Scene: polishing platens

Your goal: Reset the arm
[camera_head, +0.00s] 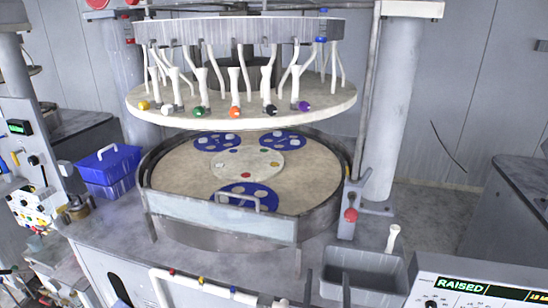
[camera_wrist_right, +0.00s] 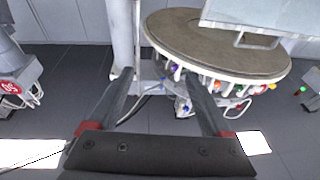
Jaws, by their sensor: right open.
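My right gripper (camera_head: 328,287) shows only as two dark fingertips at the bottom edge of the head view, in front of the grey bin. In the right wrist view my right gripper (camera_wrist_right: 158,78) has its two dark fingers spread well apart, with nothing between them. The rest of the right arm is hidden in the head view. My left gripper is in neither view. The polishing machine stands ahead, its upper plate (camera_head: 330,108) raised above the round lower platen (camera_head: 172,172). Blue discs (camera_head: 218,141) with pale pieces lie on the platen.
A grey bin (camera_head: 365,262) with a white-handled tool (camera_head: 392,238) sits front right. A panel reading RAISED (camera_head: 470,287) is at the lower right. A white rail (camera_head: 215,289) runs along the front. Blue boxes (camera_head: 108,165) stand left.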

